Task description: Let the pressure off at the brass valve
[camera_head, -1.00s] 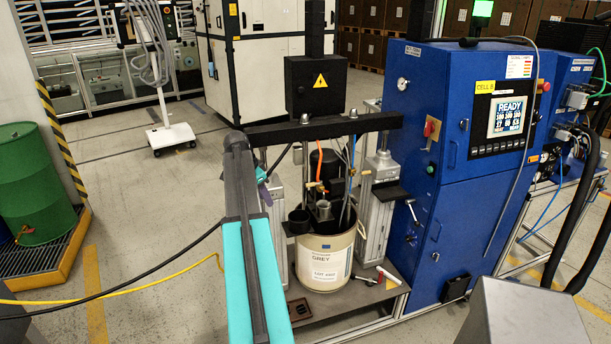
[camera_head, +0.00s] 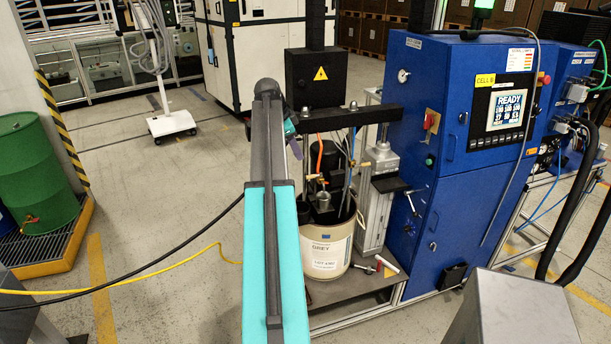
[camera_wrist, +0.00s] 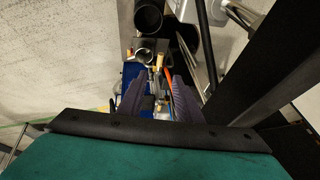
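The drum pump stands over a white drum labelled GREY (camera_head: 328,254). Small brass fittings (camera_head: 321,177) show above the drum, below the black crossbar; I take the brass valve to be among them. In the wrist view a brass piece (camera_wrist: 159,62) stands ahead of the fingertips, beside an orange hose. My gripper (camera_wrist: 157,92) shows two dark purple-grey fingers with a gap between them, open, with nothing clearly held. In the head view my gripper (camera_head: 296,146) is left of the brass fittings, mostly hidden behind my arm.
A black crossbar (camera_head: 350,118) and black box (camera_head: 313,77) with a warning sign sit above the pump. A blue cabinet (camera_head: 440,150) with a READY screen stands right. A green barrel (camera_head: 35,175) stands far left.

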